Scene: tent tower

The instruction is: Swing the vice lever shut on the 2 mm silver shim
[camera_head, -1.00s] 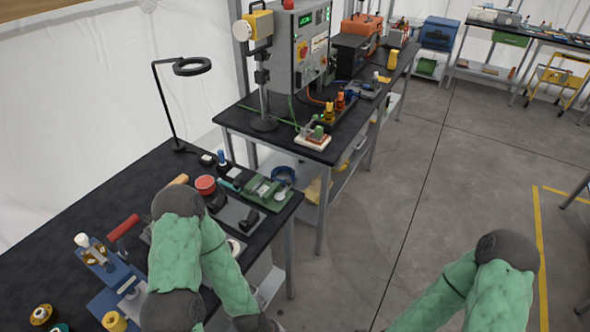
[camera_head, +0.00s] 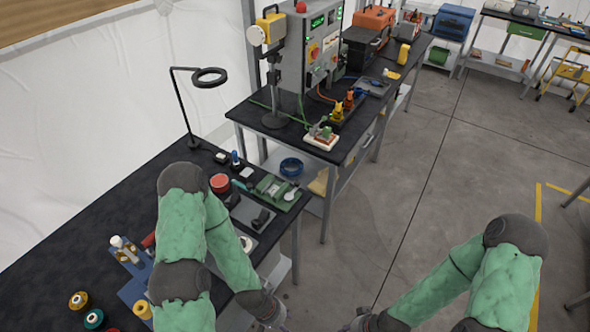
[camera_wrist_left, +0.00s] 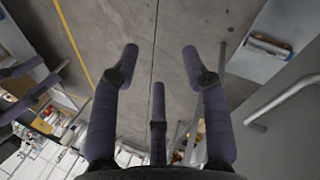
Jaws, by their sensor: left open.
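A small green fixture (camera_head: 276,188) with a pale round part lies on the near black bench, at its far right corner. It may be the vice, but it is too small to tell, and I cannot make out a lever or the silver shim. My left gripper (camera_head: 272,315) is at the bottom edge of the head view, near the bench's right side and apart from the fixture. In the left wrist view its dark fingers (camera_wrist_left: 160,62) are spread, empty, over grey floor. My right gripper (camera_head: 362,322) is mostly cut off at the bottom edge.
A second bench behind carries a grey control box (camera_head: 312,50). Floor (camera_head: 420,170) to the right is clear.

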